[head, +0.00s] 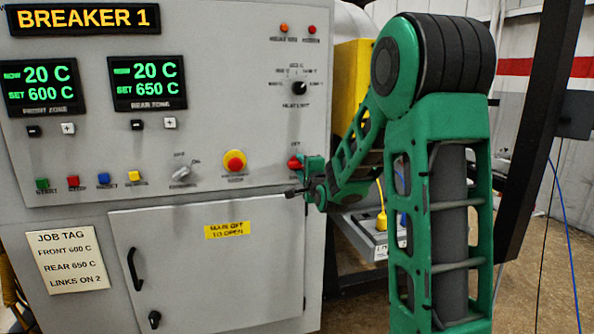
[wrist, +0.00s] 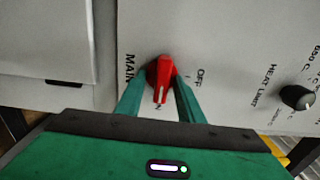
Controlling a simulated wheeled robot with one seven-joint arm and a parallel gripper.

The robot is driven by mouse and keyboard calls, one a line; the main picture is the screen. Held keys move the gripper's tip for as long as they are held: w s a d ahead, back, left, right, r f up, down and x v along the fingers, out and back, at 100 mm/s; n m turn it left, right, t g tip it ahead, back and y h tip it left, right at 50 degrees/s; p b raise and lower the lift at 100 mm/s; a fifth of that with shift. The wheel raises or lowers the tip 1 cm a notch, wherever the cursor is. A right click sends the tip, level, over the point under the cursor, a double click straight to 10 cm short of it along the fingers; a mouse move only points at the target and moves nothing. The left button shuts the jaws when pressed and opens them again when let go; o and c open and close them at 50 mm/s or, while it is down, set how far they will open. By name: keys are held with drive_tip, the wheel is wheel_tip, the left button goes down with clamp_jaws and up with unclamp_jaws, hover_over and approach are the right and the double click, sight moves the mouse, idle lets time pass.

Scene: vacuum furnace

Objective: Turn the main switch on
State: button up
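The main switch is a red knob (wrist: 161,73) on the grey panel, between OFF and partly hidden ON lettering in the wrist view. Its white mark points down in that view, towards the ON lettering. In the head view the red switch (head: 294,162) is at the panel's right side, partly covered by my gripper (head: 300,178). My gripper's two green fingers (wrist: 160,92) stand on either side of the knob in the wrist view, their tips against its sides with no clear gap. I see nothing else between them.
A black heat limit knob (head: 299,88) is above the switch. A red emergency button with yellow collar (head: 235,162) is to its left. The cabinet door (head: 205,265) below is shut and has a yellow label. Two displays (head: 42,85) show 20 C.

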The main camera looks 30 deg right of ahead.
drive_tip(key=v, duration=1)
drive_tip(key=shift+s+a, duration=0.2)
drive_tip(key=shift+s, duration=0.1)
